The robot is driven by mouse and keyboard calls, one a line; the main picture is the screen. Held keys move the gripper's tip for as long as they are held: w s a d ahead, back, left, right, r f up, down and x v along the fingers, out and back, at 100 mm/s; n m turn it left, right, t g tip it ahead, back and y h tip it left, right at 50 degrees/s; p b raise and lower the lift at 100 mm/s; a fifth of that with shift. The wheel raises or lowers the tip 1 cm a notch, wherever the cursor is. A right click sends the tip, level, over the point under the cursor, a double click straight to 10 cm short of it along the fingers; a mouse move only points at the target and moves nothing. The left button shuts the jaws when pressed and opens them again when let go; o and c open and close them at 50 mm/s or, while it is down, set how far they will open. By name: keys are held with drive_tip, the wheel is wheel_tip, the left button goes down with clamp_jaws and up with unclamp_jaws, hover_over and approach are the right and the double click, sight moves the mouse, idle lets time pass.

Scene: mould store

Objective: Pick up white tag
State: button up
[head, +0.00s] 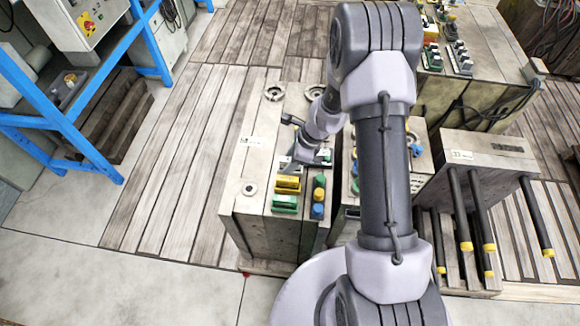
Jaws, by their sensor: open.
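A white tag (252,141) with dark print lies on the left part of the top of a large grey mould block. A second white tag (462,155), marked 23, is on another mould block at the right. My gripper (288,161) is low over the first block's top, right of and a little nearer than the first tag. It is open. It is small and partly hidden by my own wrist, so I cannot tell whether anything lies between its fingers.
The mould block (232,205) carries green, yellow and blue fittings (287,190) just in front of my gripper, and round metal rings. Dark bars with yellow ends (460,215) stick out at the right. A blue rack (60,120) stands at the left; the plank floor between is clear.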

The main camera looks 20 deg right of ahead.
clamp_jaws()
drive_tip(key=shift+r, duration=0.2)
wheel_tip(320, 180, up, 10)
drive_tip(key=p, duration=0.4)
drive_tip(key=shift+f+p, duration=0.15)
drive_tip(key=shift+p, duration=0.15)
